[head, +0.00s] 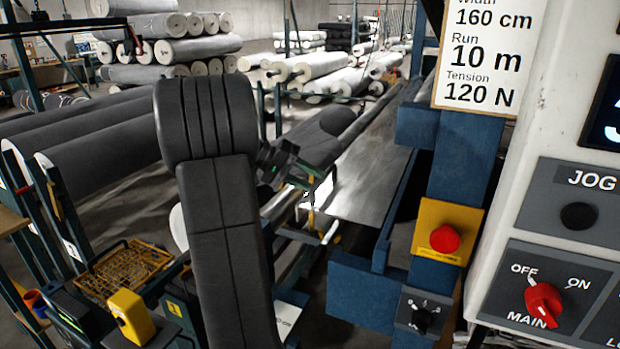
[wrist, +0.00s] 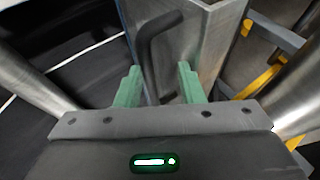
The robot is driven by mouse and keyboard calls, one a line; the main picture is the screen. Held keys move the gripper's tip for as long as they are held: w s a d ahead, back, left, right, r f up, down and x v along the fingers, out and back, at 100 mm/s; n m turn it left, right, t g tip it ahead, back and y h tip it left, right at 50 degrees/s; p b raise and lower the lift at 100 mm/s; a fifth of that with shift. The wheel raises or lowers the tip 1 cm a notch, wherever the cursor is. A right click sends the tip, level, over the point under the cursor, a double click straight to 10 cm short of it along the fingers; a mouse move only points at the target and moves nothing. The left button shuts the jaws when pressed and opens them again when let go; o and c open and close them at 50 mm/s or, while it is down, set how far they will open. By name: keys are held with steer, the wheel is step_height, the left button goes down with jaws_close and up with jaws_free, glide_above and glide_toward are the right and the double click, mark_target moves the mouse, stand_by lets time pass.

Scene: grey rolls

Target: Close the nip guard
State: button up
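In the wrist view, my gripper (wrist: 160,82) has its two green fingers apart, one on each side of a dark bent bar (wrist: 150,60). The bar looks like a handle; it runs down between the fingers, nearer the left one, and I cannot tell whether it touches. A grey metal panel (wrist: 205,35) stands just behind and to the right of it, perhaps part of the nip guard. In the head view, my wrist (head: 279,163) shows beside my dark arm, with the fingertips too small to make out. I cannot tell the guard's position there.
Metal rollers flank the gripper on the left and right (wrist: 297,105) in the wrist view. Yellow bars (wrist: 262,80) lie to the right. In the head view, a blue machine frame (head: 362,292), a red stop button (head: 445,238) and a control panel stand right; grey rolls (head: 100,150) lie left.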

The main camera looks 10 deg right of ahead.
steer(key=v, duration=1.3)
steer(key=shift+a, duration=0.4)
steer(key=shift+r, duration=0.1)
steer(key=x, duration=1.3)
steer(key=shift+w+d, duration=0.15)
steer(key=shift+d, duration=0.3)
